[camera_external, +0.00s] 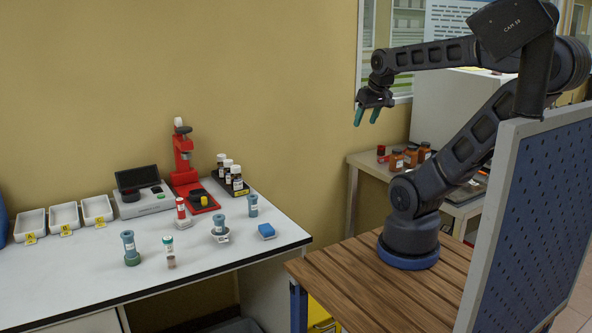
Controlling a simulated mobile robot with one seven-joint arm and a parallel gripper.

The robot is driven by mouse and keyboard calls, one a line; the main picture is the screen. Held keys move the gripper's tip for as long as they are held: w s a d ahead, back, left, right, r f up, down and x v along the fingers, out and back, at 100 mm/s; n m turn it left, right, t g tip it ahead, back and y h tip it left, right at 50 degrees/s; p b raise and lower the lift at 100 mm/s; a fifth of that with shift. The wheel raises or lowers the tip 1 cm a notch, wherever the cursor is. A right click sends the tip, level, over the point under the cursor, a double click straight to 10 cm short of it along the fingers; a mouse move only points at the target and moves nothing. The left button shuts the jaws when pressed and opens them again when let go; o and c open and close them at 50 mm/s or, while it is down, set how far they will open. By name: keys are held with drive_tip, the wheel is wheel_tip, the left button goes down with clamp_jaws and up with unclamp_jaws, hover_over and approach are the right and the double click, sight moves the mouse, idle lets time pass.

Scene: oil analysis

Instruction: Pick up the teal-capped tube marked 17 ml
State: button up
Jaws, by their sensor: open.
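Small tubes stand on the white bench (70,282). One near the front has a teal cap (168,241), a pale body and a reddish-brown lower part. Its marking is too small to read, so I cannot confirm 17 ml. My gripper (367,116) is open and empty, raised high to the right of the bench, well away from the tubes.
White trays (65,217) stand at left. A blue panel (540,220) stands at right.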

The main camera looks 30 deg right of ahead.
drive_tip(key=w+a+f+n+g, duration=0.1)
drive_tip(key=w+a+n, duration=0.2)
drive_tip(key=w+a, duration=0.55)
drive_tip(key=w+a+n+g+y, duration=0.1)
drive_tip(key=w+a+n, duration=0.15)
drive_tip(key=a, duration=1.05)
drive_tip(key=w+a+f+n+g, duration=0.1)
drive_tip(key=w+a+n, duration=0.2)
drive_tip(key=w+a, duration=0.5)
drive_tip(key=n+g+h, duration=0.1)
drive_tip(key=n+g, duration=0.1)
drive_tip(key=n, duration=0.4)
approach(170, 251)
drive_tip(key=shift+w+d+r, duration=0.1)
drive_tip(key=shift+w+d, duration=0.2)
drive_tip(key=shift+w, duration=0.3)
drive_tip(key=shift+s+a+f, duration=0.2)
drive_tip(key=shift+f, duration=0.3)
wheel_tip(170, 251, down, 10)
drive_tip(key=shift+w+f, duration=0.1)
drive_tip(key=shift+w, duration=0.05)
drive_tip(key=c, duration=1)
